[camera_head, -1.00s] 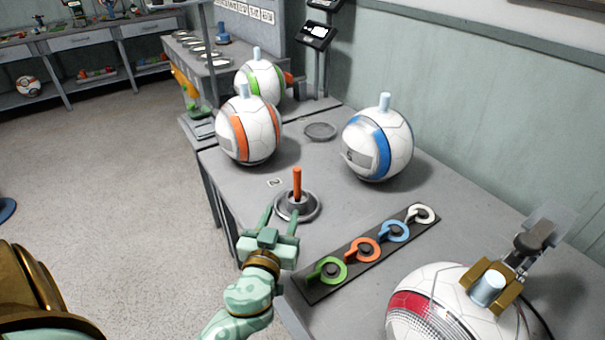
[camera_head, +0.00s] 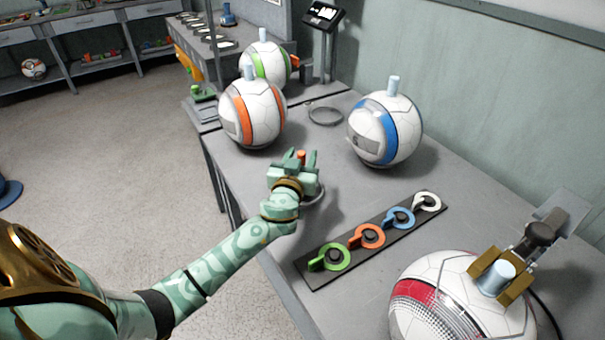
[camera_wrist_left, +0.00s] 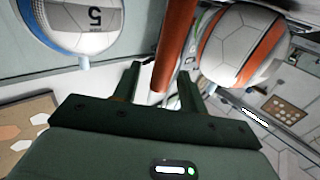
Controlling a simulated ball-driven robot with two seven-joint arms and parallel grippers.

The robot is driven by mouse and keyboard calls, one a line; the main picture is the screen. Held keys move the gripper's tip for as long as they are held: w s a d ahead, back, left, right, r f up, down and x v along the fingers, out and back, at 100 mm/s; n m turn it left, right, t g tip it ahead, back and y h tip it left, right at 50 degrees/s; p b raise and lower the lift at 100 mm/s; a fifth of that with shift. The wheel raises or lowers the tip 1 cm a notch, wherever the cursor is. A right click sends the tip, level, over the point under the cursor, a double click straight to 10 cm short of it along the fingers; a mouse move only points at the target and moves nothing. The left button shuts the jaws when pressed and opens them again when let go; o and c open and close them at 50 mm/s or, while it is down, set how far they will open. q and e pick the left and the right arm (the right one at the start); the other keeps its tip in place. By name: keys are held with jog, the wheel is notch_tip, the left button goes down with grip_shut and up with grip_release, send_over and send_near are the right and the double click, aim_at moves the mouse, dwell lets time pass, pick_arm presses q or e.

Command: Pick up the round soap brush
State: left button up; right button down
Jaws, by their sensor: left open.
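An upright orange handle (camera_head: 301,155) stands in a round grey base (camera_head: 314,199) on the table; no other brush-like thing shows, and I cannot see bristles. My left gripper (camera_head: 298,160) is open and is at the handle, hiding most of it and part of the base. In the left wrist view the orange handle (camera_wrist_left: 173,45) rises between the two open fingers (camera_wrist_left: 158,82) and looks slightly tilted there. I cannot tell whether a finger touches it. My right gripper is not in view.
Balls with orange (camera_head: 252,113), green (camera_head: 265,62) and blue (camera_head: 385,128) bands stand behind. A dark strip with coloured rings (camera_head: 375,240) lies to the right. A red-banded ball (camera_head: 460,300) under a gold clamp (camera_head: 492,277) is at front right. An empty ring (camera_head: 325,113) lies farther back.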

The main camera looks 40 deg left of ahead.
pick_arm(q)
jog(key=shift+w+a, duration=0.2)
jog(key=shift+w, duration=0.15)
grip_shut()
jog(key=shift+r, duration=0.1)
